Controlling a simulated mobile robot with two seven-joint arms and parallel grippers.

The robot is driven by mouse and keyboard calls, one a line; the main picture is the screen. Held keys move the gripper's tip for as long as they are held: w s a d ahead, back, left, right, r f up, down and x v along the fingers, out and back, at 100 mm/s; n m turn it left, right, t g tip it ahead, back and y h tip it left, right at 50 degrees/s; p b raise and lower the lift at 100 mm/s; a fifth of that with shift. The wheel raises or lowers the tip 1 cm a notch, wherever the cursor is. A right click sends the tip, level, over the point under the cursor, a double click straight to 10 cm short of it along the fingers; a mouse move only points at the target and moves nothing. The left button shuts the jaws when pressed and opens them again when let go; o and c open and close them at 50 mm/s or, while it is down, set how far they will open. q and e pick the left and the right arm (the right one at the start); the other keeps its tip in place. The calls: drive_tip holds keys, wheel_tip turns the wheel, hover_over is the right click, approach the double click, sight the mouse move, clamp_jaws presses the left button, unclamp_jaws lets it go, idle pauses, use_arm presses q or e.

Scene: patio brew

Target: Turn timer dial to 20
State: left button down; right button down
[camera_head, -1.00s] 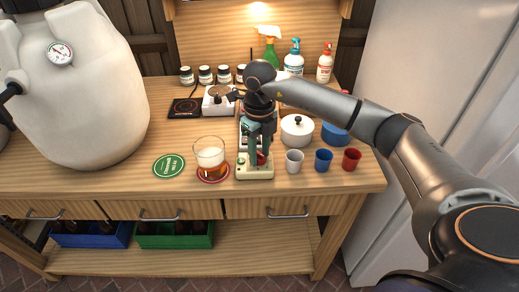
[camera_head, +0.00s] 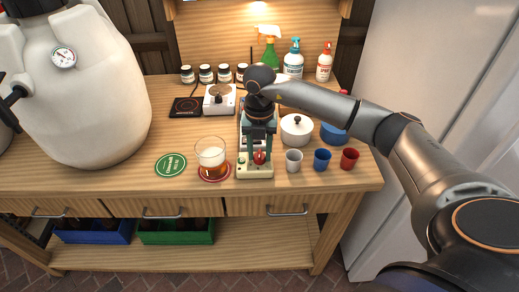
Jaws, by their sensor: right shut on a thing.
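The timer (camera_head: 255,171) is a pale box with a red dial (camera_head: 260,157) on its face, near the front of the wooden bench. My right gripper (camera_head: 259,153) reaches down over it from above, with its green-grey fingers at the dial. It is shut on the red dial, whose front shows between and below the fingers. The dial's marks are too small to read, and the gripper hides the upper part of the timer. My left gripper is not in view.
A glass of beer (camera_head: 211,158) stands on a red coaster close left of the timer. White, blue and red cups (camera_head: 322,160) stand close right. A lidded white pot (camera_head: 296,130) is behind them. A green round coaster (camera_head: 171,165) lies farther left.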

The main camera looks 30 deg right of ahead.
drive_tip(key=shift+m, duration=0.5)
